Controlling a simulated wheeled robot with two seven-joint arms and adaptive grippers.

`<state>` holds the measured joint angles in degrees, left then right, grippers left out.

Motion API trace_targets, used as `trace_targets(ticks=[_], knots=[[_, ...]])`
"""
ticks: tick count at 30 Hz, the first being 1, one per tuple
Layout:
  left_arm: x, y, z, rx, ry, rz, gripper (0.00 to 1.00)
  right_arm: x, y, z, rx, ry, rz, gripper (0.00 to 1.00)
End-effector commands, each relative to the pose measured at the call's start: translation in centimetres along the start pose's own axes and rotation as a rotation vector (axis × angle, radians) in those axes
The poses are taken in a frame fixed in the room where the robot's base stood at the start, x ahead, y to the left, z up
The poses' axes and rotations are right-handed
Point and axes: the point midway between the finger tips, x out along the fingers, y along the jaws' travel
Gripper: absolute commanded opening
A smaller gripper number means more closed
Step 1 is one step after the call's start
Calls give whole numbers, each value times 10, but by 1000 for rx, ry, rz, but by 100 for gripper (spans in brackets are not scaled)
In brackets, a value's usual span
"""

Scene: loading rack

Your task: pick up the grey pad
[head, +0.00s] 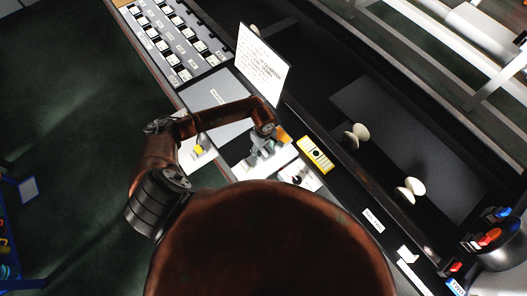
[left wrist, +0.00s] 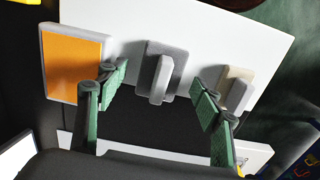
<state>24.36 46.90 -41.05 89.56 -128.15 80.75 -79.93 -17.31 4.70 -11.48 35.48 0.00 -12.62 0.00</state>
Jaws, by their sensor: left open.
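The grey pad (left wrist: 168,57) lies on a white panel (left wrist: 215,30) in the left wrist view, with a raised grey block on it. My left gripper (left wrist: 159,88) is open. Its green-padded fingers stand on either side of the grey pad's block, apart from it, with nothing held. In the head view my left gripper (head: 262,150) is over the white panel and hides most of the pad there. My right gripper is not in either view.
An orange pad (left wrist: 73,66) lies left of the grey pad, and a beige block (left wrist: 237,88) stands to its right, close to the right finger. In the head view a yellow box (head: 315,155) and an upright white sign (head: 263,63) are near my left arm.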

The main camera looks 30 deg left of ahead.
Motion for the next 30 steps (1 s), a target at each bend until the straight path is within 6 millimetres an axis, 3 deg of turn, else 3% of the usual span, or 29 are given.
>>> trace_targets(ticks=[10, 27, 30], knots=[[11, -1, 0, -2, 0, 0, 60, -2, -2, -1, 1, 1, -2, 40], [10, -1, 0, -3, -1, 0, 21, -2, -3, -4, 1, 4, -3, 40], [10, -1, 0, -3, -1, 0, 19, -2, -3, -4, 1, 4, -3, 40]])
